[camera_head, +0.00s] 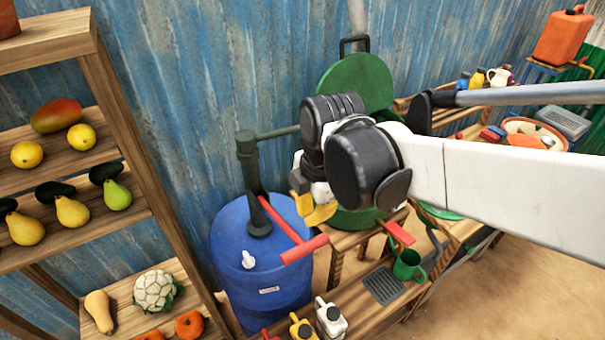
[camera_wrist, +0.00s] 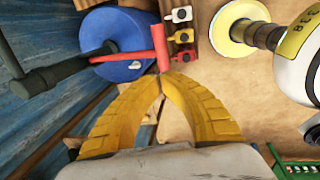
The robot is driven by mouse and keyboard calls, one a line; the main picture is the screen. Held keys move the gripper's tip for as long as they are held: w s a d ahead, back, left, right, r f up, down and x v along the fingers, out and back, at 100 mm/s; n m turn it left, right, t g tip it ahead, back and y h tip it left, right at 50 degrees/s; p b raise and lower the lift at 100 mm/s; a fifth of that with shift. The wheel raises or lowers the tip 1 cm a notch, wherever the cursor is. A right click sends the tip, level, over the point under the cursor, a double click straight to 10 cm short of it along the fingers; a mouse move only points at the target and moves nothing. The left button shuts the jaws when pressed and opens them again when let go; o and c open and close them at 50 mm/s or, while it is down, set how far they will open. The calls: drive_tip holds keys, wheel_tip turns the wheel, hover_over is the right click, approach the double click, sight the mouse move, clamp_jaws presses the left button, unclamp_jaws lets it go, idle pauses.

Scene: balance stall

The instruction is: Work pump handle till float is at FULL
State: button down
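The blue drum (camera_head: 228,262) carries a dark green pump post (camera_head: 250,170) with a red handle (camera_head: 282,222) that ends in a red crossways grip (camera_head: 304,248). The grip also shows in the wrist view (camera_wrist: 160,47), just beyond my fingertips. My gripper (camera_head: 316,212) is above and to the right of the grip in the head view. Its yellow fingers (camera_wrist: 161,80) meet at the tips, with nothing seen between them. It looks apart from the handle. A small white piece (camera_head: 248,260) stands on the drum lid; I cannot tell whether it is the float. No FULL mark is readable.
A wooden produce shelf (camera_head: 125,105) stands at the left. Yellow (camera_head: 301,327) and white (camera_head: 330,318) jugs stand on a low bench in front of the drum. A green watering can (camera_head: 407,265) is further right. A corrugated blue wall is behind.

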sight(302, 246)
drive_tip(key=f, duration=0.4)
drive_tip(key=w+a+f+b, duration=0.1)
drive_tip(key=f, duration=0.4)
drive_tip(key=w+f+b, duration=0.1)
drive_tip(key=f, duration=0.3)
drive_tip(key=shift+w+a+f, duration=0.15)
drive_tip(key=shift+a+f, duration=0.1)
drive_tip(key=shift+f, duration=0.1)
wheel_tip(302, 246, down, 17)
drive_tip(key=s+t+y+b, duration=0.1)
drive_tip(key=t+y+b, duration=0.1)
drive_tip(key=b, duration=1.6)
drive_tip(key=shift+d+t, duration=0.4)
drive_tip(key=shift+t, duration=0.4)
drive_tip(key=shift+s+f, duration=0.15)
